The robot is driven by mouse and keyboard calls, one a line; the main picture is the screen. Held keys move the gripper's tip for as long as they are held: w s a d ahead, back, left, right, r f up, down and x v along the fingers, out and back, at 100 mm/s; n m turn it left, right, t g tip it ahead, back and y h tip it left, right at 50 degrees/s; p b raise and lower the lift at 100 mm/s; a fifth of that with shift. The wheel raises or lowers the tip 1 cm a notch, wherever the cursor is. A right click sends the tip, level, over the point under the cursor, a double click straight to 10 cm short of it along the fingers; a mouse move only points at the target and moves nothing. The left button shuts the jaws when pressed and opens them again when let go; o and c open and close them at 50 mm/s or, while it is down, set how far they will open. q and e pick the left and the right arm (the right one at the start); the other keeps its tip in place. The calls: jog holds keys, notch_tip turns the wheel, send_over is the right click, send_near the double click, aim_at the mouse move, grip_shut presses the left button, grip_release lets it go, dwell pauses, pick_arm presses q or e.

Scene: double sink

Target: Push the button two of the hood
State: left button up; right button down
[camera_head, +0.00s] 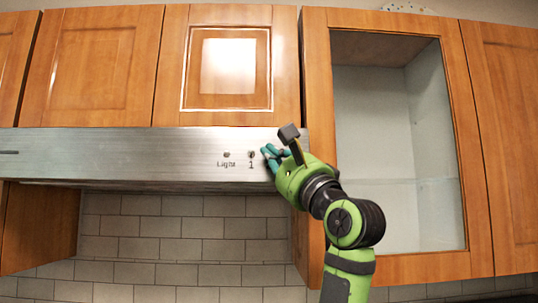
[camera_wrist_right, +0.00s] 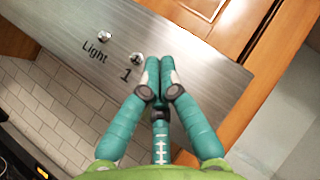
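The metal hood (camera_head: 130,152) runs along under the upper cabinets in the head view. Its right end carries a Light button (camera_head: 227,155) and a button marked 1 (camera_head: 251,154). In the wrist view the Light button (camera_wrist_right: 105,37) and button 1 (camera_wrist_right: 137,59) show at the upper left. No button marked 2 can be seen; my fingers hide the panel just right of button 1. My right gripper (camera_head: 268,153) is at that spot, and its teal fingertips (camera_wrist_right: 160,66) are together with nothing between them. I cannot tell whether they touch the panel. My left gripper is not in view.
A wooden cabinet (camera_head: 315,60) with a glazed or open front stands right of the hood, close to my right arm. A closed cabinet door (camera_head: 228,100) is above the hood. Below it is a tiled wall (camera_head: 180,230) with free room in front.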

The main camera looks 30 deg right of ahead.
jog(key=shift+s+a, duration=0.25)
jog(key=shift+s, duration=0.1)
jog(key=shift+s, duration=0.15)
jog(key=s+a+b, duration=0.1)
jog(key=s+a, duration=0.1)
jog(key=s, duration=0.1)
jog(key=s+a+b, duration=0.1)
jog(key=s, duration=0.1)
jog(key=shift+b, duration=0.3)
jog(key=shift+w, duration=0.1)
dwell(1.4)
